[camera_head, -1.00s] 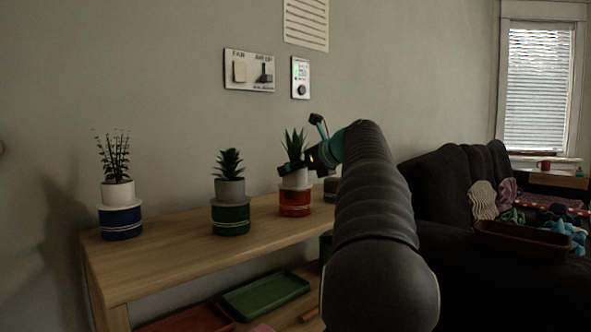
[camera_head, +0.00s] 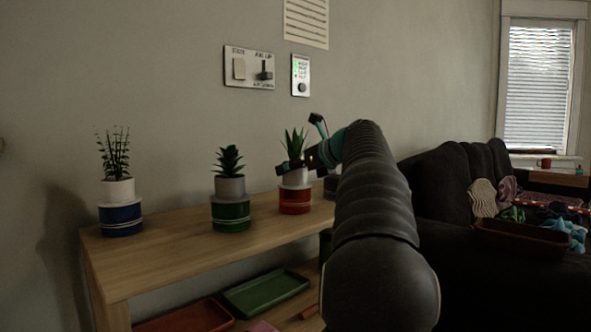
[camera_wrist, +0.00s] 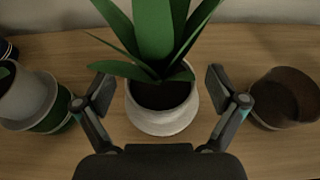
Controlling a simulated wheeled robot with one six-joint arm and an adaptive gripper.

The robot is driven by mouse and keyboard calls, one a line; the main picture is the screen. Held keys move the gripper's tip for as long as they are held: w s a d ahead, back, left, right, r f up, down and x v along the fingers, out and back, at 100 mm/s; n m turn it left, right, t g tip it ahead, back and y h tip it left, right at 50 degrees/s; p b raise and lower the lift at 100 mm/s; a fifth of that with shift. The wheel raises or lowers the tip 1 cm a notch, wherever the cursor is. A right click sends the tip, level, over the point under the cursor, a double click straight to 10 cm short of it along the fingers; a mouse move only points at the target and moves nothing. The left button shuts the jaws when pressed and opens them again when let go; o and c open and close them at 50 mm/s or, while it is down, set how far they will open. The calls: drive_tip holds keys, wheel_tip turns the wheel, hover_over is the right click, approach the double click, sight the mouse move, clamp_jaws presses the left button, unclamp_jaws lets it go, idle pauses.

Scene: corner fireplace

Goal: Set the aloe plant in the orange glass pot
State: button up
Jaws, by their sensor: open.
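The aloe plant (camera_head: 294,144) has pointed green leaves and a pale pot (camera_head: 296,177). In the head view it stands upright in a red-orange banded holder (camera_head: 295,202) on the wooden shelf. In the wrist view the aloe (camera_wrist: 155,35) and its pale pot (camera_wrist: 160,118) are between my open fingers, with a gap on each side. My gripper (camera_wrist: 160,85) also shows in the head view (camera_head: 297,168), at the height of the pale pot. A brownish, see-through, empty-looking pot (camera_wrist: 286,98) stands to the right. It may be the orange glass pot; in the head view my arm partly hides it.
A grey-potted plant in a green holder (camera_head: 230,214) and a white-potted plant in a blue holder (camera_head: 121,221) stand left on the wooden shelf (camera_head: 180,258). Green (camera_head: 265,293) and red trays lie below. The wall is close behind; a dark sofa (camera_head: 450,185) is at right.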

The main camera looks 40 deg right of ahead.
drive_tip(key=shift+s, duration=0.1)
drive_tip(key=v, duration=1.1)
drive_tip(key=shift+s+r, duration=0.15)
drive_tip(key=shift+s, duration=0.25)
